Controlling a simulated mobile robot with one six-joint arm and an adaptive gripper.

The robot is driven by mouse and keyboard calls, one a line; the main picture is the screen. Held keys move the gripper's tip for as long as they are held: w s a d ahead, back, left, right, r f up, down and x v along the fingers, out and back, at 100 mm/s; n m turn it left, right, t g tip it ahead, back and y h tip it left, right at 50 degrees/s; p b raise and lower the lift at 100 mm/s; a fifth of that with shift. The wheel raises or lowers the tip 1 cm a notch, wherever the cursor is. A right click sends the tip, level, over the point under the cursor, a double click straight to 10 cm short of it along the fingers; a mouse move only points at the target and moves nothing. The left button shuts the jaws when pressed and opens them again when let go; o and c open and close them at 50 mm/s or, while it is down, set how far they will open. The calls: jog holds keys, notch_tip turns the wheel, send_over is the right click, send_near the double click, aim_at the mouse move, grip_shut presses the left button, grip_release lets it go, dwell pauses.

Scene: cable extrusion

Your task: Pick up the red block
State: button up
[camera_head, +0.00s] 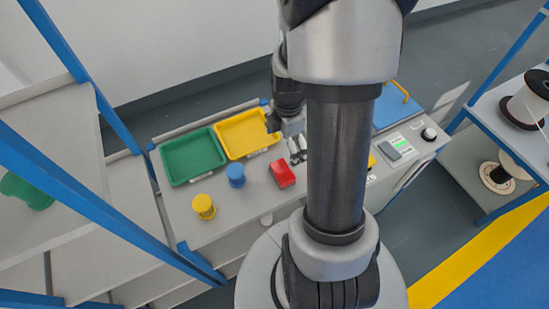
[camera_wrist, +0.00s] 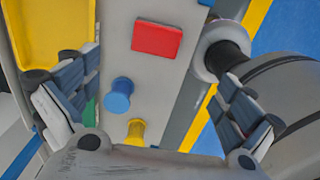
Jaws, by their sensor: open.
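The red block (camera_head: 282,174) lies on the grey worktop to the right of the blue spool-shaped piece. It also shows in the wrist view (camera_wrist: 157,38) near the top middle, flat on the worktop. My gripper (camera_head: 298,150) is above the worktop, just behind and slightly right of the block in the head view. In the wrist view my gripper (camera_wrist: 155,105) has its two fingers wide apart, with nothing between them touching. The block lies beyond the fingertips and is apart from them.
A blue piece (camera_head: 236,176) and a yellow piece (camera_head: 204,207) stand left of the block. A green tray (camera_head: 194,157) and a yellow tray (camera_head: 262,143) sit behind them. A device with a screen (camera_head: 397,149) is at the right. Blue-framed shelves (camera_head: 115,185) stand at the left.

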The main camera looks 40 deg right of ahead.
jog(key=b, duration=0.3)
send_near(282, 170)
jog(key=f, duration=0.5)
jog(key=shift+s+a+f, duration=0.15)
jog(key=shift+s+f, duration=0.05)
jog(key=shift+s, duration=0.15)
jog(key=f+b, duration=0.2)
jog(key=f, duration=0.3)
jog(key=shift+w+b, duration=0.3)
jog(key=shift+b, duration=0.1)
jog(key=shift+r, duration=0.1)
jog(key=shift+c, duration=0.4)
jog(key=c, duration=1.1)
